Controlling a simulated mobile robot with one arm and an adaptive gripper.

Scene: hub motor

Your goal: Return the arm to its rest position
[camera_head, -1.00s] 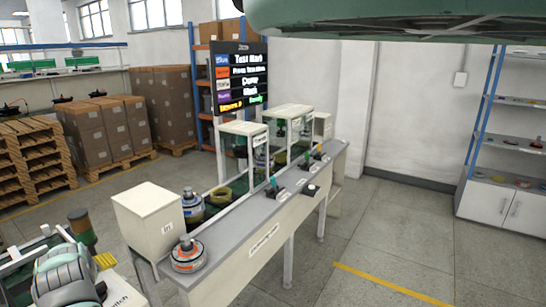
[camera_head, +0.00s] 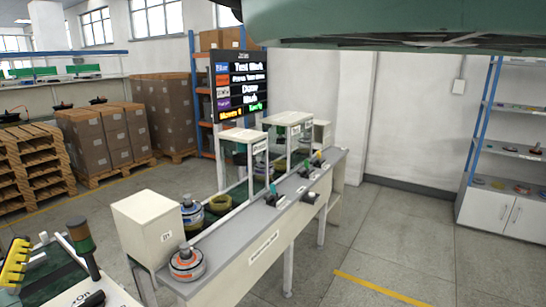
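On the grey workbench (camera_head: 228,254) a hub motor (camera_head: 187,263) with an orange ring stands at the near end. A second motor (camera_head: 192,214) stands behind it, beside a yellow-green ring (camera_head: 220,203).
A white "In" box (camera_head: 148,228) stands at the bench's near left. A dark cylinder (camera_head: 80,235) and a yellow toothed part (camera_head: 15,262) are at the lower left. Pallets (camera_head: 35,165), cartons (camera_head: 95,140) and a shelf (camera_head: 505,150) stand around. The floor at right is clear.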

